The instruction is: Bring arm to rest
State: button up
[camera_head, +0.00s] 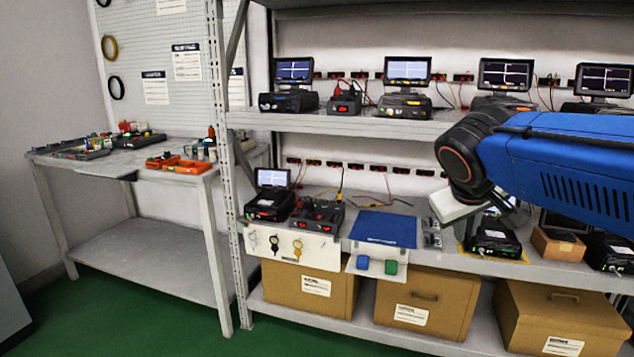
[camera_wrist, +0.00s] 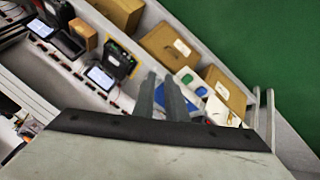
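My blue arm (camera_head: 560,165) reaches in from the right in the head view, in front of the rack. Its dark wrist joint and pale gripper housing hang before the middle shelf. The fingers are not clear in that view. In the wrist view, the two grey fingers of my gripper (camera_wrist: 160,78) stand a small gap apart, with nothing seen between them. They point over the shelf with the blue mat and the cardboard boxes. The gripper looks empty and clear of the things below.
The rack's middle shelf carries black devices (camera_head: 491,240), a blue mat (camera_head: 384,229) and a small brown box (camera_head: 557,245). Monitors stand on the upper shelf (camera_head: 350,122). Cardboard boxes (camera_head: 425,300) fill the bottom shelf. A workbench (camera_head: 125,160) stands left. Green floor (camera_head: 120,300) is open in front.

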jog(key=s+a+f+m+g+y, duration=0.1)
jog(key=s+f+y, duration=0.3)
jog(key=s+f, duration=1.3)
jog(key=shift+s+f+m+g, duration=0.15)
jog(key=shift+s+m+g, duration=0.15)
jog(key=shift+s+m, duration=0.3)
jog(key=shift+s, duration=0.1)
